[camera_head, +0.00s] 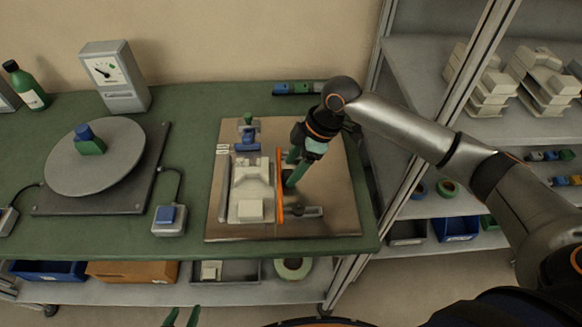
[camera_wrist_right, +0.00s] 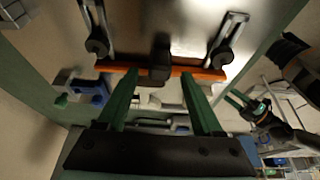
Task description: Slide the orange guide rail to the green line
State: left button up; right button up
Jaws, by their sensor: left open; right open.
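The orange guide rail (camera_head: 280,190) stands along the right side of a pale fixture on a metal plate (camera_head: 335,205). In the right wrist view the rail (camera_wrist_right: 200,73) runs across, with a dark block (camera_wrist_right: 160,66) at its middle and a slotted bracket near each end. My right gripper (camera_head: 291,172) is open beside the rail's right side. In the wrist view its green fingertips (camera_wrist_right: 159,74) appear on either side of the dark block; contact cannot be told. My left gripper (camera_head: 182,314) is open at the bottom edge, mostly cut off. I cannot make out the green line clearly.
The pale fixture (camera_head: 251,185) with a blue clamp (camera_head: 246,147) fills the plate's left half. A round turntable (camera_head: 95,160), a switch box (camera_head: 169,220) and a gauge (camera_head: 115,77) stand left. Shelving rises at right.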

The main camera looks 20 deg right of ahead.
jog(key=shift+w+a+f, duration=0.1)
jog(key=shift+a+f, duration=0.15)
jog(key=shift+f, duration=0.3)
grip_shut()
dwell(1.1)
